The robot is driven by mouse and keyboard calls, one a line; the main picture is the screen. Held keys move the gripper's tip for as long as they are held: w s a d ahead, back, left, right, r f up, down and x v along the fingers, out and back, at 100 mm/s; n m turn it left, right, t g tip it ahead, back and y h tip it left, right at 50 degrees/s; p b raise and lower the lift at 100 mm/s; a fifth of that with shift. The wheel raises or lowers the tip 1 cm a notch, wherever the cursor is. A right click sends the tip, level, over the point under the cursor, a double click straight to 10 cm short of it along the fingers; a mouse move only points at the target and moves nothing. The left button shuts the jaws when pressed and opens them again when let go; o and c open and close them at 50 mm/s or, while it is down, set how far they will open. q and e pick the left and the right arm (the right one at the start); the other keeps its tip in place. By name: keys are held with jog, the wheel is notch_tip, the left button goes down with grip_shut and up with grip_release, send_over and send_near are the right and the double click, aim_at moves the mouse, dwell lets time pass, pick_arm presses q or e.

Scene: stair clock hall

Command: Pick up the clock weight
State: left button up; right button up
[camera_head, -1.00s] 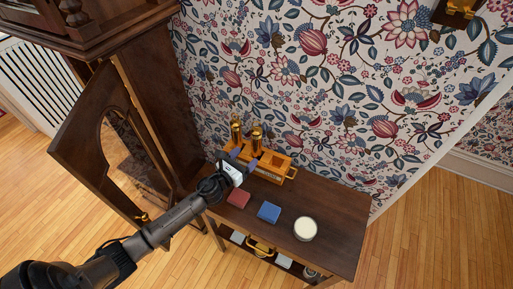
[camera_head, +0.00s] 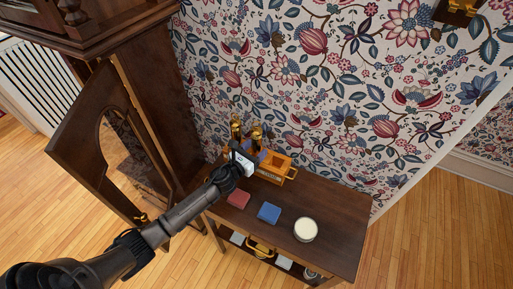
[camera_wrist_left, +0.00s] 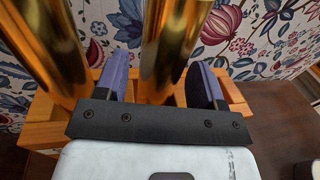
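Two polished brass clock weights stand upright in an orange wooden rack (camera_head: 291,172) on the side table; the left weight (camera_head: 236,129) and right weight (camera_head: 257,134) show in the head view. My left gripper (camera_head: 248,151) is at the rack, partly covering the weights. In the left wrist view, the open left gripper (camera_wrist_left: 160,85) has its purple-padded fingers on either side of one brass weight (camera_wrist_left: 170,45), with a gap visible at its left. The other weight (camera_wrist_left: 45,45) is outside the left finger. The weights' lower ends are hidden. My right gripper is not in view.
The dark table (camera_head: 340,220) also holds a red block (camera_head: 238,199), a blue block (camera_head: 269,212) and a round white-topped tin (camera_head: 306,230). The tall clock case (camera_head: 160,100) with its open door (camera_head: 75,150) stands left. Flowered wallpaper is close behind the rack.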

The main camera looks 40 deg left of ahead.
pick_arm(q)
grip_shut()
jog(key=shift+r, duration=0.15)
dwell(0.5)
jog(key=shift+r, duration=0.15)
